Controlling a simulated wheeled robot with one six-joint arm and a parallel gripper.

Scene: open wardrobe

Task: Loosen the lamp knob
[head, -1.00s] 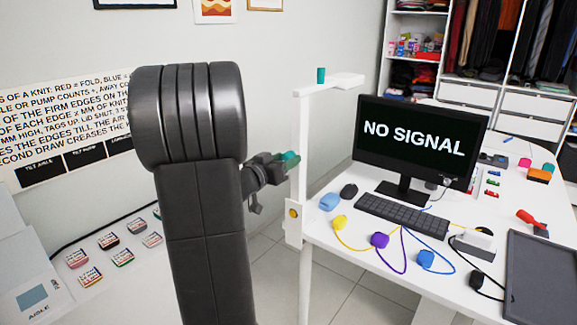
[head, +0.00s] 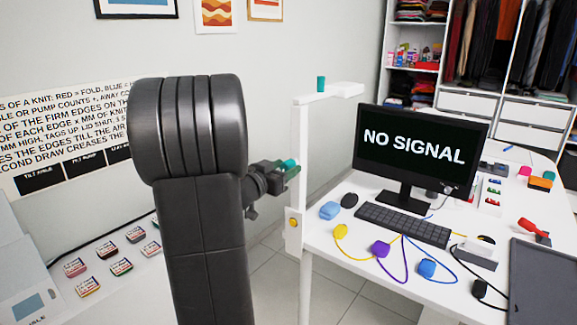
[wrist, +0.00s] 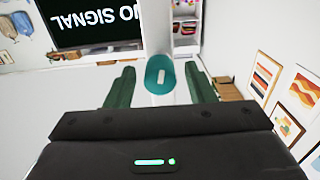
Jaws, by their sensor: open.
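The lamp is a white upright post (head: 305,150) with a short top arm, at the desk's near left corner in the head view. A teal knob (head: 290,163) shows on the post's side at my gripper. In the wrist view the teal knob (wrist: 160,75) is oval with a pale slot. My gripper (wrist: 163,86) is open, with one dark green finger on each side of the knob and visible gaps between. In the head view my gripper (head: 282,172) is beside the post, partly hidden by my arm. I cannot tell how deep the fingers reach around the knob.
A teal cylinder (head: 320,84) stands on the lamp's top arm, and a yellow button (head: 293,223) is low on the post. The desk holds a monitor (head: 421,139), keyboard (head: 404,223) and coloured cables. Small labelled packs (head: 108,251) lie at left.

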